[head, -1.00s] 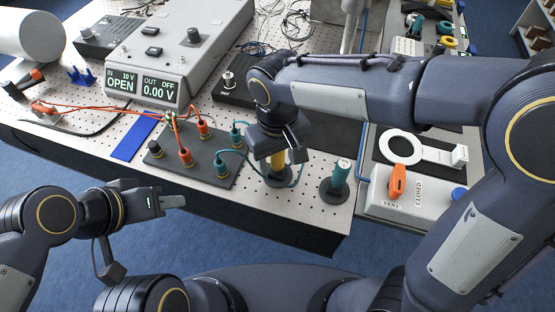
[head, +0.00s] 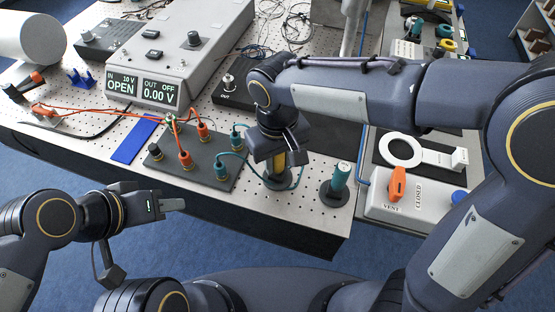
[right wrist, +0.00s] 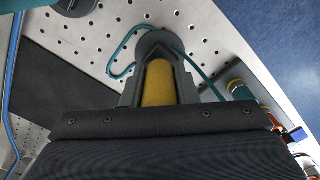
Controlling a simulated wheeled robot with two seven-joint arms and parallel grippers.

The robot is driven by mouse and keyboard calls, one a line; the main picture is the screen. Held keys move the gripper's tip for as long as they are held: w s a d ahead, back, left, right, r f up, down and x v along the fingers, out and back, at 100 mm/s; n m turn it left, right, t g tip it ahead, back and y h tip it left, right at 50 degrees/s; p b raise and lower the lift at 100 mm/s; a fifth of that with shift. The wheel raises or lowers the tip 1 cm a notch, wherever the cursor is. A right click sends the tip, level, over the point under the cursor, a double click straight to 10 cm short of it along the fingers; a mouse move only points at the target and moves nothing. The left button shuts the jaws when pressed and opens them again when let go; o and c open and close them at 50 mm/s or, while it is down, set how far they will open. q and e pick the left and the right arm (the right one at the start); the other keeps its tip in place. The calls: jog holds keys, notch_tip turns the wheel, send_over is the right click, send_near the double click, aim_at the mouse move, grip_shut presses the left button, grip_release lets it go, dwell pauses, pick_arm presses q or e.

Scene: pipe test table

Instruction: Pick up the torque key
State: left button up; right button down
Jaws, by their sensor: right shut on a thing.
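A yellow handle (right wrist: 159,84), which I take to be the torque key, stands upright in a round dark holder (head: 277,183) near the table's front edge. My right gripper (right wrist: 158,60) points down and is shut on the yellow handle. In the head view, the gripper and wrist hide the top of the handle. Its lower end appears to be still in the holder. A teal handle (head: 341,174) stands in a similar holder just to the right. My left gripper (head: 172,204) is in front of the table, away from the key, and its jaw gap is hard to make out.
A dark plate (head: 197,165) with orange and teal plugs lies left of the right gripper. A teal cable (head: 247,158) runs close by the yellow handle. A grey valve box (head: 430,206) with an orange lever stands to the right. A blue strip (head: 133,142) lies further left.

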jog(key=shift+r, duration=0.45)
jog(key=w+d+r, duration=0.8)
jog(key=d+r, duration=0.3)
jog(key=shift+w+r, duration=0.35)
jog(key=c, duration=1.8)
grip_release()
jog(key=shift+c, duration=0.2)
grip_shut()
